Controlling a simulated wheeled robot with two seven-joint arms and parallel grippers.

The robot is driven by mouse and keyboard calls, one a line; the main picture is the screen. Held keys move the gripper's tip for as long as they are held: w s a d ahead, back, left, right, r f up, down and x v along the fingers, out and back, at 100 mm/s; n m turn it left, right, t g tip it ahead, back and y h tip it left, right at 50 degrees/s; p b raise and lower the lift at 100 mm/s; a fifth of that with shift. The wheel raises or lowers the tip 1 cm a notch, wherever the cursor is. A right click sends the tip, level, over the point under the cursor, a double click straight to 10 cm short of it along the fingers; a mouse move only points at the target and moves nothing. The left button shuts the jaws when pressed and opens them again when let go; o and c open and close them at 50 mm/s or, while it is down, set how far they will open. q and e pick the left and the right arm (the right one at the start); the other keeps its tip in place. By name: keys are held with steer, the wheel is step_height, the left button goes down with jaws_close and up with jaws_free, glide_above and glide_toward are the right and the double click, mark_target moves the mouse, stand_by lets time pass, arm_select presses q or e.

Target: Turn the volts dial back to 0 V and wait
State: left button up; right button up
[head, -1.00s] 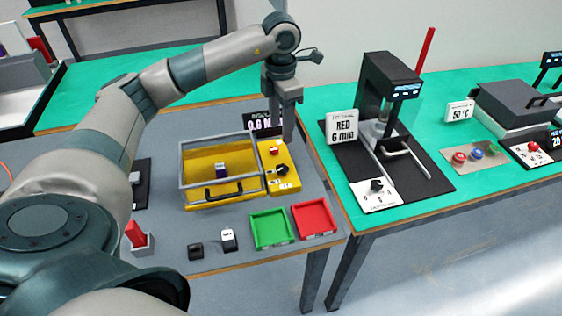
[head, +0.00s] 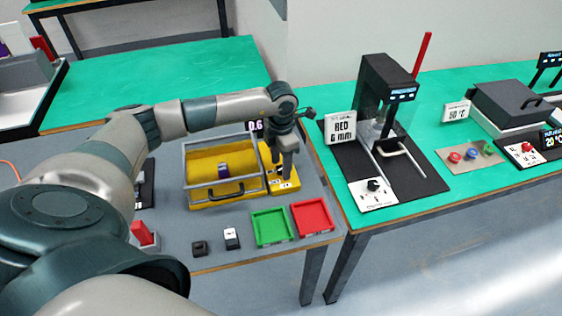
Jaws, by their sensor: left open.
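The yellow tester (head: 215,200) with a clear-sided, grey-framed cover stands on the grey table, a small dark purple piece inside it. Its control panel (head: 287,187) is at the right end. My left gripper (head: 286,172) is open and points down right over this panel, from above. It hides the black dial there, so I cannot tell the dial's setting or whether the fingers touch it. The tester's display (head: 256,126) behind reads "0.6", its right part covered by my arm. My right gripper is not in view.
A black press (head: 388,100) with a "RED 6 mm" sign stands on the green table to the right.

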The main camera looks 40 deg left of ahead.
arm_select(q)
steer(key=shift+f, duration=0.1)
steer(key=shift+c, duration=0.6)
steer(key=c, duration=0.9)
